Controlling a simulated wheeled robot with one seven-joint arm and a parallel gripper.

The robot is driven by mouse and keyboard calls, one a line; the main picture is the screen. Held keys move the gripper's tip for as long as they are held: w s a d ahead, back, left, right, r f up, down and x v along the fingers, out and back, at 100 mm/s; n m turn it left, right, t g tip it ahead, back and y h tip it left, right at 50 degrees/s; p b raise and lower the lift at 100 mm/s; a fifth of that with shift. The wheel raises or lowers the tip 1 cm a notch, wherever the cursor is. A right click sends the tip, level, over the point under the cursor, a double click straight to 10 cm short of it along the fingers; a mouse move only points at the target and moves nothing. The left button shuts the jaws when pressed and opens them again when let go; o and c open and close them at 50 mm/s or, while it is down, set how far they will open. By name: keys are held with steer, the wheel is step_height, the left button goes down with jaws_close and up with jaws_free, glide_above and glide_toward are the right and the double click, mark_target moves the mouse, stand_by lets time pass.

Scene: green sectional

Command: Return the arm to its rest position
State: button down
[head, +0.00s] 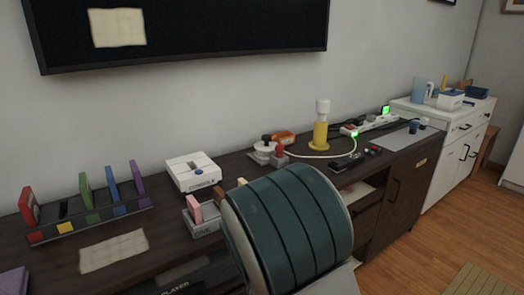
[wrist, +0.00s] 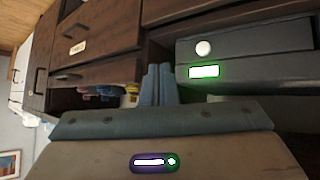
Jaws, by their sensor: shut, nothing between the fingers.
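My gripper (wrist: 160,70) shows in the wrist view as two blue-grey fingers side by side, shut with nothing between them. It points toward the front of the dark wooden cabinet (wrist: 100,25). The picture there is turned, with the room tilted. In the head view a teal ribbed part of my own arm fills the lower middle and covers part of the cabinet top. My gripper does not show in the head view.
On the cabinet top stand a coloured rack (head: 85,215), a white box (head: 193,172) and a yellow cylinder (head: 321,130). A white cabinet (head: 455,125) stands at the right. Wooden floor (head: 425,245) is open at lower right. A dark device (wrist: 245,65) with a green light is near the fingers.

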steer(key=s+d+r+g+p, duration=0.2)
steer(key=s+d+r+p, duration=0.2)
steer(key=r, duration=0.9)
steer(key=s+d+r+g+p, duration=0.2)
steer(key=s+d+r+p, duration=0.2)
steer(key=s+r+p, duration=0.5)
steer(key=s+d+r+m+g+p, duration=0.1)
steer(key=s+d+r+p, duration=0.3)
steer(key=r+p, duration=0.5)
step_height(320, 180, up, 9)
steer(key=shift+s+d+g+y, duration=0.2)
steer(key=shift+s+g+y, duration=0.2)
steer(key=shift+s+g, duration=0.6)
steer(key=shift+s, duration=0.25)
